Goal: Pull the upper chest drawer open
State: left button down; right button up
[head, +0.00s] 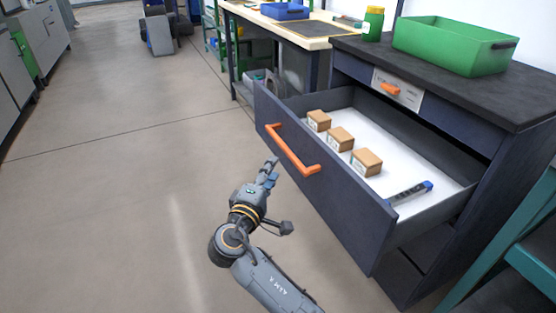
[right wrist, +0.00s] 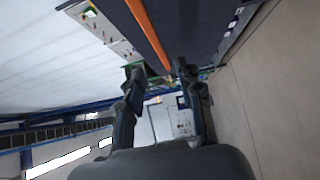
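The dark blue chest (head: 410,270) stands at the right in the head view. A drawer (head: 335,215) of it is pulled far out, with a long orange handle (head: 292,152) on its front. Several small cardboard boxes (head: 340,139) and a grey-blue tool (head: 410,192) lie inside. My right gripper (head: 270,172) is just left of the handle, in front of the drawer. In the right wrist view its fingers (right wrist: 160,76) are apart, with the orange handle (right wrist: 150,35) beyond the tips and nothing visibly gripped. My left gripper is not in view.
A smaller orange handle (head: 390,89) is on a white plate below the top. A workbench (head: 290,32) stands behind. The floor at left (head: 110,180) is clear.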

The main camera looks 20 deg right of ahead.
jog(key=v, duration=0.2)
jog(key=shift+s+a, duration=0.2)
jog(key=shift+s, duration=0.1)
